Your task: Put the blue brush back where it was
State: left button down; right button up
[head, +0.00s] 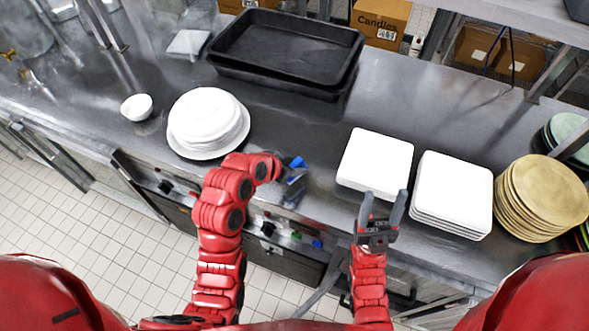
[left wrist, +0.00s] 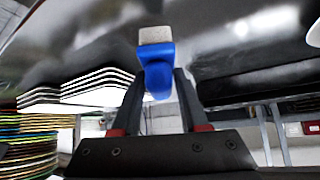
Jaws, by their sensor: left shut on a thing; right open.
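The blue brush (left wrist: 157,72) is held between the fingers of my left gripper (left wrist: 158,88) in the left wrist view. A pale grey-beige block (left wrist: 155,35) forms its far end. In the head view a small blue part of the brush (head: 296,162) shows beside my left gripper (head: 293,180), near the counter's front edge, between the round plates and the square plates. Most of the brush is hidden there. My right gripper (head: 383,207) is open and empty, with its fingers up, in front of the square plates.
A stack of white round plates (head: 207,122) and a white bowl (head: 137,107) stand at left. Black trays (head: 285,48) lie at the back. White square plates (head: 376,160), a second square stack (head: 452,192) and tan round plates (head: 540,195) stand at right. The middle counter (head: 290,125) is clear.

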pick_arm(q)
jog(key=shift+w+f+p, duration=0.1)
jog(key=shift+w+p, duration=0.05)
jog(key=shift+p, duration=0.25)
notch_tip(320, 180, down, 3)
jog(key=shift+f+p, duration=0.1)
jog(key=shift+p, duration=0.9)
jog(key=shift+f, duration=0.15)
jog(key=shift+c, duration=2.1)
grip_release()
